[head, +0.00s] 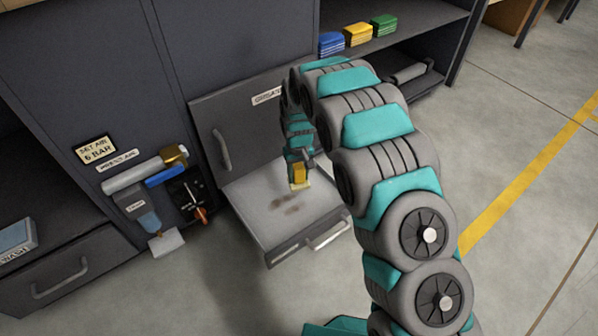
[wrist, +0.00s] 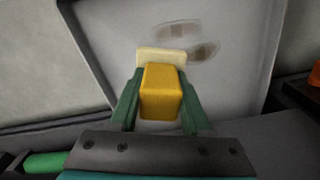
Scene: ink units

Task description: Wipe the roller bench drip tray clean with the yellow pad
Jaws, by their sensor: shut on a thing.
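The drip tray (head: 262,222) is a pulled-out flat grey tray with a dark front and a handle. It also fills the upper part of the wrist view (wrist: 105,50). Brown smudges (head: 285,204) lie near its middle; in the wrist view two smudge patches (wrist: 203,51) show beside and beyond the pad. My gripper (head: 299,170) is over the tray's back right part, shut on the yellow pad (head: 299,174), which has a yellow block on top and a pale flat base (wrist: 162,57). The base is at or just above the tray surface; I cannot tell if it touches.
Folded blue, yellow and green cloths (head: 358,34) lie on the shelf at the back. Open floor (head: 520,170) lies right of my arm.

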